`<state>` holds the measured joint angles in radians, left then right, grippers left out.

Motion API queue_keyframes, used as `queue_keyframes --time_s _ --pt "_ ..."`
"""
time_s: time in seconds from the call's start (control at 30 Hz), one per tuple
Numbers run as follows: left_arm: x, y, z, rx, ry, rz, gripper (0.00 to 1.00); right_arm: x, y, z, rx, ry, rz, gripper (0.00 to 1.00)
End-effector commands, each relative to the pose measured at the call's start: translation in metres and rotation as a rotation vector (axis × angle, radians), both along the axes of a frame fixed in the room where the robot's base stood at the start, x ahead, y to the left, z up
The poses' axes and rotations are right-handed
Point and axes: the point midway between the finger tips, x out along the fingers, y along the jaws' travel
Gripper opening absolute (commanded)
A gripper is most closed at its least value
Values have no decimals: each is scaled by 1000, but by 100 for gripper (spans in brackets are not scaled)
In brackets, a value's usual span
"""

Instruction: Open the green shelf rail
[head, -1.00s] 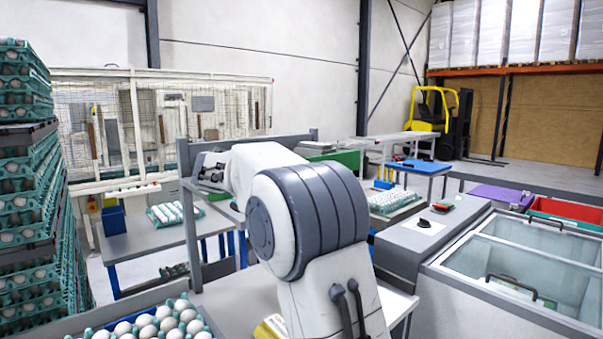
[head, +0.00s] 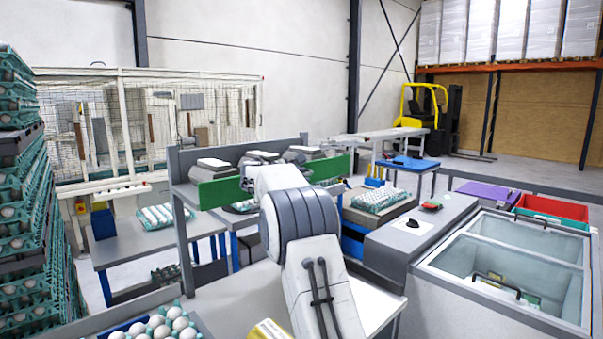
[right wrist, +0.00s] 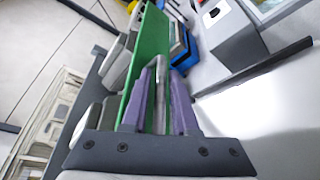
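The green shelf rail (head: 218,192) runs along the front of the grey shelf's top (head: 186,160) in the head view. It is a long flat board, raised across the front edge. My right gripper (head: 249,178) is at the rail, left of its middle; my arm hides part of the rail. In the right wrist view the rail (right wrist: 147,58) runs steeply up the picture behind the purple fingers of my right gripper (right wrist: 162,72). The fingers stand apart, with a grey bar (right wrist: 160,92) showing between them. I cannot tell whether they touch the rail. My left gripper is out of view.
Grey-white items (head: 213,165) stand on the shelf behind the rail. A worktable (head: 240,300) lies below, with a tray of eggs (head: 160,326) at front left. Stacked egg trays (head: 20,200) rise at far left. A glass-topped chest (head: 510,262) stands at right.

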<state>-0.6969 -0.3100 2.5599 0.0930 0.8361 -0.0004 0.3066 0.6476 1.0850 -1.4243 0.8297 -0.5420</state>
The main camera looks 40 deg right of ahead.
Motion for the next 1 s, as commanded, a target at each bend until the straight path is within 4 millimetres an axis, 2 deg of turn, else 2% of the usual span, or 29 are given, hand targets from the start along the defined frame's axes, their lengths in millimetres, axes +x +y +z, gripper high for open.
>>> queue_keyframes --time_s 0.23,0.27,0.3,0.33,1.0 --pt "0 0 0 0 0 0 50 1 -1 -1 0 0 0 27" --pt "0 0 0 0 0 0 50 1 -1 -1 0 0 0 23" --pt "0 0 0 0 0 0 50 0 -1 -1 0 0 0 8" --pt "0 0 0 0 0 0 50 0 -1 -1 0 0 0 0" --pt "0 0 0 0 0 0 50 1 -1 -1 1 0 1 0"
